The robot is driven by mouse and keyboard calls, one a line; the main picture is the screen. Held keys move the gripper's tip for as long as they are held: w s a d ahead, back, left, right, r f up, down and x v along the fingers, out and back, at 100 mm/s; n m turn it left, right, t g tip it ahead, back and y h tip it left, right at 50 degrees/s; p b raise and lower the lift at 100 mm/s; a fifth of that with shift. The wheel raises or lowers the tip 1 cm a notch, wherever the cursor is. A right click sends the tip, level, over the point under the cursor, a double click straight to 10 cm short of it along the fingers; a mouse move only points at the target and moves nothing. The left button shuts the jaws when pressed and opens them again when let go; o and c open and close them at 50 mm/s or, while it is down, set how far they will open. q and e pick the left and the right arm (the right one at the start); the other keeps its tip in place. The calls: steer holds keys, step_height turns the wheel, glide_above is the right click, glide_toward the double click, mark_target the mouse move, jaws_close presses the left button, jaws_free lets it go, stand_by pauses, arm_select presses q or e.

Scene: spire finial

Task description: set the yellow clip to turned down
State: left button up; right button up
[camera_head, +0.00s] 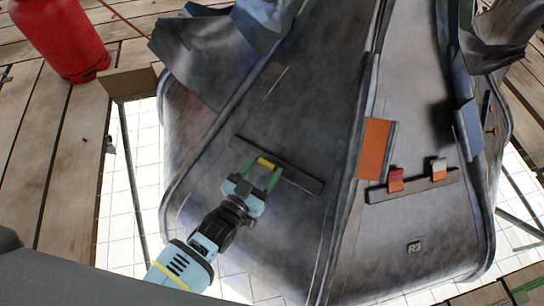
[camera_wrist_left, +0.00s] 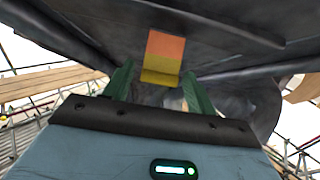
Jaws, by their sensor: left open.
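The yellow clip (camera_head: 266,162) sits on a dark rail (camera_head: 300,179) on the grey metal panel, near the middle of the head view. My left gripper (camera_head: 264,172) is open, with its green fingers on either side of the clip. In the left wrist view the clip (camera_wrist_left: 160,78) shows ahead between the open fingertips (camera_wrist_left: 160,88), with a yellow lower part and an orange upper part. I cannot tell whether either finger touches it. The gripper partly hides the clip in the head view. My right gripper is not in view.
A red clip (camera_head: 395,180) and a whitish clip (camera_head: 438,170) sit on another rail on the right panel, marked R3. An orange plate (camera_head: 375,148) lies left of them. Torn metal sheets jut out at the top. A red cylinder (camera_head: 60,38) stands on wooden planks at upper left.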

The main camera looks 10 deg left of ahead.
arm_select(q)
steer(key=b+x, duration=0.1)
steer(key=x, duration=0.2)
steer(key=shift+w+d+f, duration=0.1)
steer(key=shift+w+d, duration=0.05)
steer(key=shift+w, duration=0.05)
steer(key=shift+w+d, duration=0.1)
steer(key=shift+w, duration=0.2)
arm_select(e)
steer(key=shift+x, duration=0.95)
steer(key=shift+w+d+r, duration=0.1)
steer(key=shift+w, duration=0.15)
